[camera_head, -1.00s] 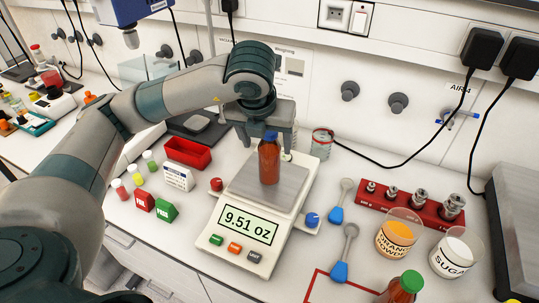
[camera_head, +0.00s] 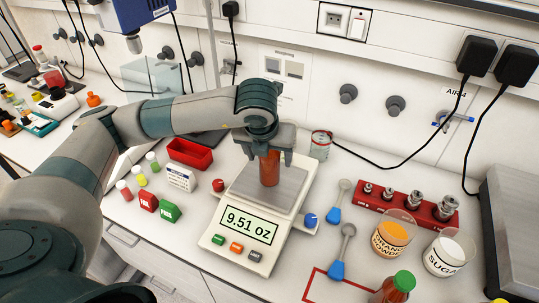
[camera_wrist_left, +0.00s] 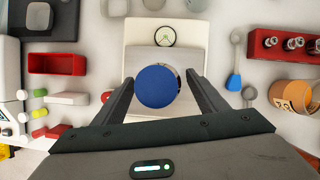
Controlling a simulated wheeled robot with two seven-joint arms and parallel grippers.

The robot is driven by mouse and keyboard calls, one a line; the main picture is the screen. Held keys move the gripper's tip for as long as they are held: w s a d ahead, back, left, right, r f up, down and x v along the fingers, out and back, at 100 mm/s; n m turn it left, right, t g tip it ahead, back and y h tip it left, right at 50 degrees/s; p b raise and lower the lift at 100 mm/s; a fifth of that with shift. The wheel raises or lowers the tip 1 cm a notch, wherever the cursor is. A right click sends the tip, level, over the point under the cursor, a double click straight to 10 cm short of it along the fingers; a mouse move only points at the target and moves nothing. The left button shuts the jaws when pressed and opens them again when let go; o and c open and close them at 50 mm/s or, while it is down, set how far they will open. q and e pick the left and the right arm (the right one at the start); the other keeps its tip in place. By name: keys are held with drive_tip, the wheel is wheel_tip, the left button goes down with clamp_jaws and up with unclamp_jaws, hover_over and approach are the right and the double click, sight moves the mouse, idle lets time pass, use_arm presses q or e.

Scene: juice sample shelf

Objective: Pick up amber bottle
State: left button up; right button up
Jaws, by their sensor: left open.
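The amber bottle (camera_head: 269,170) stands upright on the metal pan of a white scale (camera_head: 226,240) that reads 9.51 oz. Its blue cap (camera_wrist_left: 157,87) shows from above in the left wrist view; in the head view the gripper hides the cap. My left gripper (camera_head: 267,158) is directly over the bottle, pointing down. Its two fingers are open, one on each side of the cap, with visible gaps in the left wrist view. My right gripper is not in view.
A red bin (camera_head: 190,153) and small red and green boxes lie left of the scale. Blue-handled spoons (camera_head: 337,270), a red weight block (camera_head: 412,207), orange powder (camera_head: 393,236) and sugar (camera_head: 448,252) cups stand right. A green-capped bottle (camera_head: 399,287) is at the front edge.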

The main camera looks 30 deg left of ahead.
use_arm(q)
drive_tip(key=shift+w+f, duration=0.15)
drive_tip(key=shift+f, duration=0.25)
drive_tip(key=c, duration=1.4)
drive_tip(key=shift+r, duration=0.15)
drive_tip(key=shift+w+r+b, duration=0.1)
drive_tip(key=shift+r+b, duration=0.45)
drive_tip(key=shift+w+d+r+b, duration=0.4)
drive_tip(key=shift+d+r+b, duration=0.5)
drive_tip(key=shift+d+r, duration=0.85)
drive_tip(key=shift+w+d+r+b, duration=0.35)
drive_tip(key=shift+d+r+b, duration=0.5)
drive_tip(key=shift+d+r, duration=0.95)
drive_tip(key=shift+w+d+r+b, duration=0.4)
drive_tip(key=shift+d+r+b, duration=0.7)
drive_tip(key=shift+d, duration=1.05)
drive_tip(key=shift+r, duration=0.2)
